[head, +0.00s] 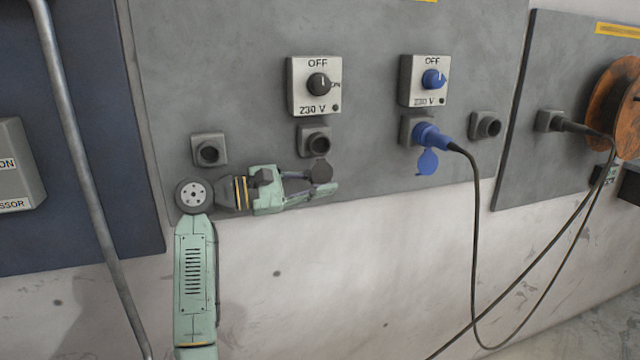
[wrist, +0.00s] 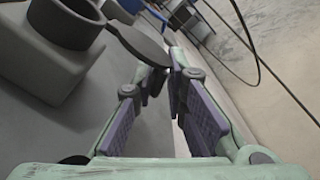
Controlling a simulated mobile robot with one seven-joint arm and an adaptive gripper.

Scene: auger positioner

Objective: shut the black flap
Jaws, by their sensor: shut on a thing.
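The black flap (head: 321,171) hangs open below its round socket (head: 314,140), under the left switch box. In the wrist view the flap (wrist: 138,42) is a dark disc seen at a slant, joined to the side of the open socket (wrist: 65,22). My gripper (head: 331,185) reaches in from the left, along the panel, just below the socket. In the wrist view my gripper (wrist: 164,78) has its fingertips close together at the flap's outer edge, shut on it. The exact contact is partly hidden by the fingers.
A white switch box (head: 314,86) with a black knob is above the socket. Another socket (head: 209,150) sits to its left. To the right, a blue plug (head: 431,136) with a blue flap (head: 428,162) feeds a hanging black cable (head: 474,230). A pipe (head: 85,170) runs down at left.

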